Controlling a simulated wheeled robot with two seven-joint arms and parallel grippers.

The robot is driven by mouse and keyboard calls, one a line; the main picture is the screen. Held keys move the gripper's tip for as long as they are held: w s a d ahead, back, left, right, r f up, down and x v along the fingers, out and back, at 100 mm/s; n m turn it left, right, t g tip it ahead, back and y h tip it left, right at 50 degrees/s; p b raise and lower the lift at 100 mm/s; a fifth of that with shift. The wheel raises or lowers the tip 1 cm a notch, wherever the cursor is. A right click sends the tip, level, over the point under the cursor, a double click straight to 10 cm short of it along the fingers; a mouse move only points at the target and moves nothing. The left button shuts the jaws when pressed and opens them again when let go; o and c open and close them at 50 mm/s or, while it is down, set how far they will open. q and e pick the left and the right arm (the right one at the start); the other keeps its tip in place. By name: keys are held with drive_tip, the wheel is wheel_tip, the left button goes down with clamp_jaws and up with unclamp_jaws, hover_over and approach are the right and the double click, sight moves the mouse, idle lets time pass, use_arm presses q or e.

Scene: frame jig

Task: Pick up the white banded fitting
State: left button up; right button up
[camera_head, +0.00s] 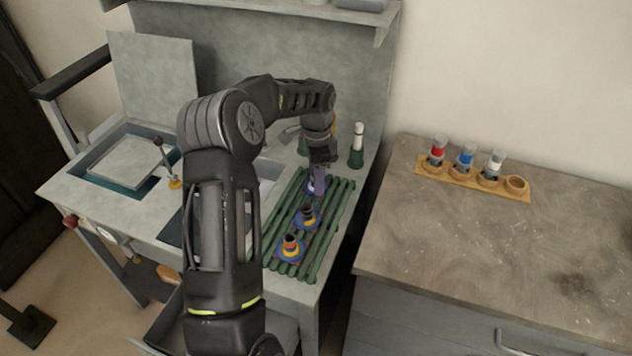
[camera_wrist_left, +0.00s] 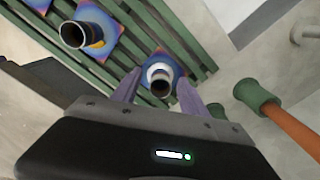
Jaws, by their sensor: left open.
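The white banded fitting (camera_wrist_left: 160,75) is a dark-mouthed tube with a white band, standing on a blue and orange base on the green slatted rack. In the left wrist view it lies between the fingertips of my left gripper (camera_wrist_left: 159,88). The gripper is open, its purple fingers on either side; I cannot tell whether they touch it. In the head view my left gripper (camera_head: 318,180) is over the far part of the rack and mostly hides the fitting, leaving part of its blue base visible. My right gripper is not in view.
Two similar fittings, one dark (camera_head: 307,216) and one orange-banded (camera_head: 290,246), stand nearer on the green rack (camera_head: 338,215). A green and white upright piece (camera_head: 357,147) is close behind the gripper. A wooden holder (camera_head: 432,168) with banded bottles is on the right counter (camera_head: 470,245).

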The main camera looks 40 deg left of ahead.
use_arm(q)
clamp_jaws()
idle(0.6)
